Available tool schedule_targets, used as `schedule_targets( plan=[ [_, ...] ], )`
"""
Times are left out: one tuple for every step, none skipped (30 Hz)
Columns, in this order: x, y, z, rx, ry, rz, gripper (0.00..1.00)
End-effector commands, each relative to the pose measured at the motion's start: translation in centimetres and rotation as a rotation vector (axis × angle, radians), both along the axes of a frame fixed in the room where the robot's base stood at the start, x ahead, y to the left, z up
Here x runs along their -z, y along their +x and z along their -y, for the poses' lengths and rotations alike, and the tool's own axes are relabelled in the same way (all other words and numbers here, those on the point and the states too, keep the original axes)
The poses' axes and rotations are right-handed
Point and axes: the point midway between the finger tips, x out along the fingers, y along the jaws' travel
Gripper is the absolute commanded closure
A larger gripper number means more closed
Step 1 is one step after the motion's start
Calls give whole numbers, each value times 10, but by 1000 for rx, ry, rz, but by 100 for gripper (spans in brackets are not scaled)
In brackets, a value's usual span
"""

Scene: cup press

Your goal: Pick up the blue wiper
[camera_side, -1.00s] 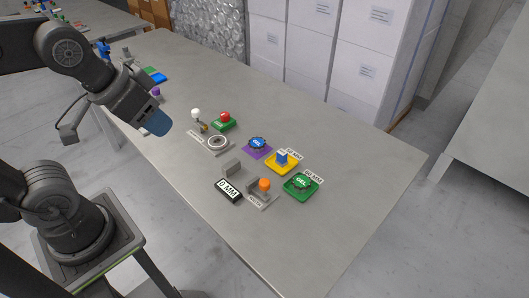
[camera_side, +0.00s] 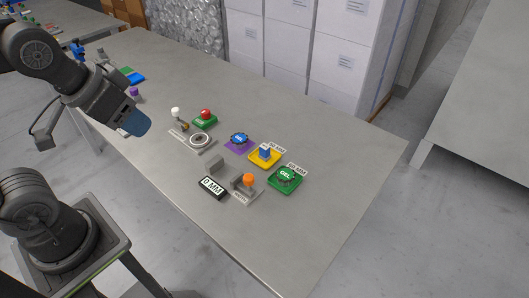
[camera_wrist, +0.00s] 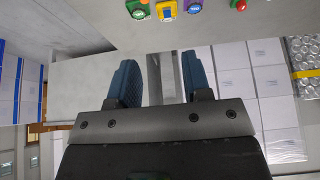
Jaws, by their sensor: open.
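A small upright blue block, which looks like the blue wiper (camera_side: 265,151), stands on a yellow pad (camera_side: 257,163) in the side view. My gripper (camera_side: 136,124) is up at the left in the side view, well away from the pad and above the table. In the wrist view my gripper (camera_wrist: 160,65) has its two blue fingers apart with nothing between them.
Beside the yellow pad are a purple pad with a blue disc (camera_side: 239,138), a green pad marked GEL (camera_side: 285,179) and an orange-knobbed device (camera_side: 249,180). A red button (camera_side: 206,114), a ring (camera_side: 200,140) and a display (camera_side: 212,187) stand nearby. The table's right part is clear.

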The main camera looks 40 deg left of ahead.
Motion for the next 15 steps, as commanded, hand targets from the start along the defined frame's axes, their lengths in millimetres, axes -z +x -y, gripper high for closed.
schedule_targets(
  plan=[
    [-2,3,0,-11,-6,-4,55],
    [-3,7,0,-21,-11,-9,55],
    [-5,13,0,-43,-22,-18,55],
    [-8,19,0,-63,-33,-27,55],
    [-10,26,0,-88,-45,-37,55],
    [-13,37,0,-128,-64,-52,55],
    [-15,46,0,-162,-80,-65,55],
    [-17,57,0,-198,-96,-79,55],
    [-18,71,0,-249,-118,-98,55],
    [-19,83,0,-288,-134,-110,55],
    [-19,94,0,-326,-149,-122,55],
    [-18,109,0,-378,-169,-138,55],
    [-17,121,0,-417,-183,-151,55],
    [-15,132,0,-456,-197,-163,55],
    [-11,147,0,-508,-214,-179,55]
  ],
)
